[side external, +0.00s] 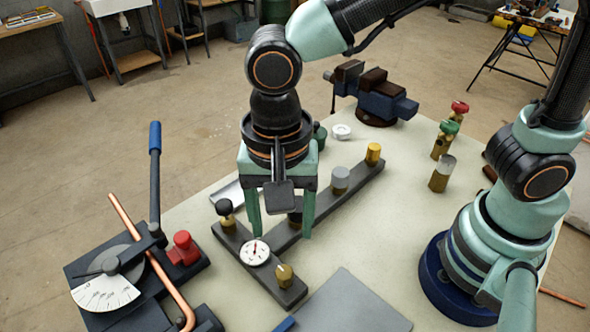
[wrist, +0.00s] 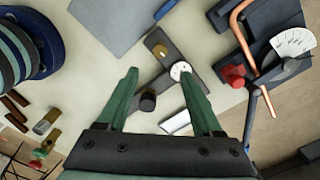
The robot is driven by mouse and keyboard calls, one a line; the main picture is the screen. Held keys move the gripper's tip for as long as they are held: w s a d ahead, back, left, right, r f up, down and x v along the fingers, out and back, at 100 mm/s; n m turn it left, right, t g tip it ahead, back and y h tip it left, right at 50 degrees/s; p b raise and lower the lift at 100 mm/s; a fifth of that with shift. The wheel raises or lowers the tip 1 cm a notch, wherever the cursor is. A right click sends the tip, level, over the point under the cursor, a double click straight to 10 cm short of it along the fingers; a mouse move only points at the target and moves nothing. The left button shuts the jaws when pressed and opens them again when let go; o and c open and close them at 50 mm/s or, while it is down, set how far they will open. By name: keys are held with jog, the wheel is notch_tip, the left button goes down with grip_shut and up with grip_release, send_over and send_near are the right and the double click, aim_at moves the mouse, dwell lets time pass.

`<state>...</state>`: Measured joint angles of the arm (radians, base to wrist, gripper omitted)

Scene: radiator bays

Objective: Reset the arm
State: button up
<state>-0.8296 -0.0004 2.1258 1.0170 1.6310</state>
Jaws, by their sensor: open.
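My gripper (side external: 281,226) hangs pointing down over the middle of the table, its two green fingers apart with nothing held between them. It also shows open in the wrist view (wrist: 159,76). Below it is a dark T-shaped bar (side external: 316,213) with a white dial gauge (side external: 256,252), a brass knob (side external: 285,275), a black-topped knob (side external: 226,206), a grey-capped post (side external: 340,179) and a yellow-capped post (side external: 373,154). A dark knob (wrist: 147,100) on the bar shows between the fingers in the wrist view. I cannot tell the fingertips' exact height above the bar.
A pipe bender with a blue-handled lever (side external: 155,165), a copper pipe (side external: 150,255) and a red knob (side external: 183,246) stands left. A blue vise (side external: 380,104) stands at the back. Brass valves (side external: 442,140) and a grey-capped cylinder (side external: 441,174) stand right. A flat grey plate (side external: 345,305) lies in front.

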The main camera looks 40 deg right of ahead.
jog(key=w+d+r+n+t, duration=0.2)
jog(key=d+n, duration=0.1)
jog(key=d, duration=0.5)
jog(key=w+d+r+n+t, duration=0.1)
jog(key=w+d+r+n, duration=0.1)
jog(key=d, duration=0.6)
jog(key=w+d+r+n+t, duration=0.2)
jog(key=d+r+n, duration=0.2)
jog(key=d, duration=0.4)
jog(key=shift+d+t, duration=0.3)
jog(key=shift+d, duration=0.05)
jog(key=shift+c, duration=0.4)
